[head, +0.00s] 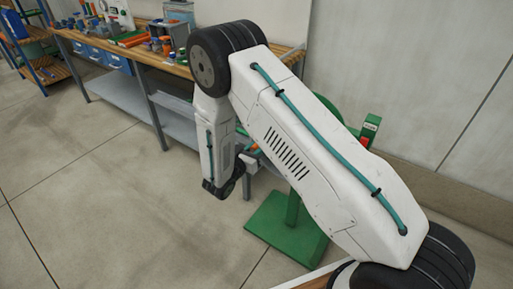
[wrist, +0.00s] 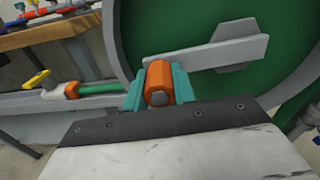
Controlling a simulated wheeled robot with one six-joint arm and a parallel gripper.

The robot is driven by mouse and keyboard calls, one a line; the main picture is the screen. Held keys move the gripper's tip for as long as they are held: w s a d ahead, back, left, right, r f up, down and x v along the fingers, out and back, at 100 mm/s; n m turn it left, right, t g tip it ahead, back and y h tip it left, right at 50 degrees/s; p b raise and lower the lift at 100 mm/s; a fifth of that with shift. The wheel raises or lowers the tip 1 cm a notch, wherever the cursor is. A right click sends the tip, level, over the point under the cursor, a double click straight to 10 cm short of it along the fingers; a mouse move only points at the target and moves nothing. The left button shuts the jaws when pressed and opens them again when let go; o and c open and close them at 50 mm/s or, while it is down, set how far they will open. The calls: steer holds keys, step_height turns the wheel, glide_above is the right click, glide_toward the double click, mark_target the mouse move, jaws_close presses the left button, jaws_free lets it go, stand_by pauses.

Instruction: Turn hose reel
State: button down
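The hose reel shows in the wrist view as a large green disc (wrist: 180,20) with a grey rim. A flat grey crank arm (wrist: 215,52) runs across its face. At the crank's left end is an orange handle (wrist: 159,82), pointing toward the camera. My gripper (wrist: 160,88) has its teal fingers on both sides of this handle and appears closed against it. In the head view my arm hides most of the reel and the gripper. Only the green base plate (head: 285,228) and part of the green stand (head: 369,130) show clearly.
In the wrist view a nozzle with an orange collar (wrist: 72,90), green hose and yellow lever (wrist: 38,78) lies left of the handle. A wooden workbench (head: 140,53) with tools and blue drawers stands at the back left. The wall is behind the reel; floor at left is clear.

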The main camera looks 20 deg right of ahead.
steer(key=shift+r, duration=0.75)
steer(key=c, duration=1.1)
jaws_free()
steer(key=shift+c, duration=0.2)
steer(key=shift+v, duration=3.9)
